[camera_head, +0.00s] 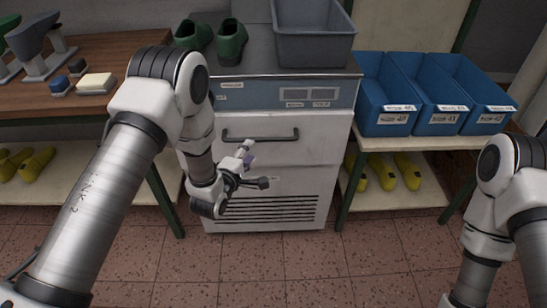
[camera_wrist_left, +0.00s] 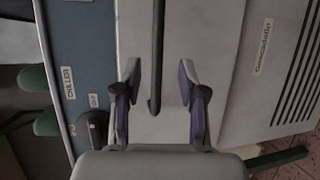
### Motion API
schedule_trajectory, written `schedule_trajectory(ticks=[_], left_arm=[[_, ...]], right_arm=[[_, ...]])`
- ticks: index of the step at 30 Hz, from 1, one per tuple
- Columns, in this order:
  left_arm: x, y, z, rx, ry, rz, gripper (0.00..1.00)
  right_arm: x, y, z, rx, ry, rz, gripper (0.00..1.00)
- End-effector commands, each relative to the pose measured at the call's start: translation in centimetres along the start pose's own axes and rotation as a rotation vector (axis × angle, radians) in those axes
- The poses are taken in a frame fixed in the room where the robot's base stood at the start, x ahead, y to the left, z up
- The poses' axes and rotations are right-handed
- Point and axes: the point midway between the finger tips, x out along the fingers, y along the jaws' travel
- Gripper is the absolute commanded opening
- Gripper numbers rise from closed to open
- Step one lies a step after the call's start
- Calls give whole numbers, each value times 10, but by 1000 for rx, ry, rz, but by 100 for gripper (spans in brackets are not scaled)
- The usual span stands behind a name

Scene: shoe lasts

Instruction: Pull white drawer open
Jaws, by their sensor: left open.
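The white drawer (camera_head: 312,150) is in the front of a white cabinet and looks shut. Its black bar handle (camera_head: 260,135) runs across the upper part of the front. My left gripper (camera_head: 254,168) is open in front of the drawer, just below the handle in the head view. In the left wrist view, the open fingers of my left gripper (camera_wrist_left: 158,90) stand on either side of the handle (camera_wrist_left: 154,60), with the handle's end between them. I cannot tell whether they touch it. My right gripper is out of view.
Green shoes (camera_head: 232,42) and a grey bin (camera_head: 313,35) stand on the cabinet top. Blue bins (camera_head: 385,95) and yellow lasts (camera_head: 408,172) are on a shelf unit at the right. A wooden bench (camera_head: 95,50) stands at the left. The tiled floor ahead is clear.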

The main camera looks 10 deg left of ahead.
Motion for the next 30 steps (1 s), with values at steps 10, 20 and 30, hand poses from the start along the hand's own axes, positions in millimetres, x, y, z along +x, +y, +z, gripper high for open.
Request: schedule_trajectory(ticks=[10,20,30], left_arm=[[55,2,0,2,0,2,41],[76,1,0,1,0,-3,41],[76,1,0,1,0,-3,0]], right_arm=[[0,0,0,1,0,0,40],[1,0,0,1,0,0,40],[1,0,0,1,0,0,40]])
